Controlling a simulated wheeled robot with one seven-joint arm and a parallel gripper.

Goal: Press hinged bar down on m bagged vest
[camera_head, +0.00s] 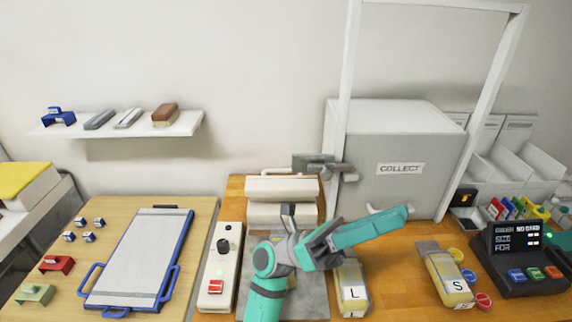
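A cream sealer-like unit stands on the wooden bench, with a long hinged bar (282,188) across its top at the back. A cream block lies below the bar, and a grey plate (314,295) extends in front. My teal and grey arm crosses over the plate in front of the unit. I cannot make out my gripper's fingertips or whether they are apart. I see no bag marked M; my arm covers much of the plate. A bagged vest marked L (351,278) lies right of the plate. A bagged vest marked S (448,280) lies further right.
A control box (217,262) with a black knob and red button stands left of the plate. A grey COLLECT box (392,150) with a white frame stands behind right. A display console (520,258) is at far right. A blue-framed board (140,258) lies left.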

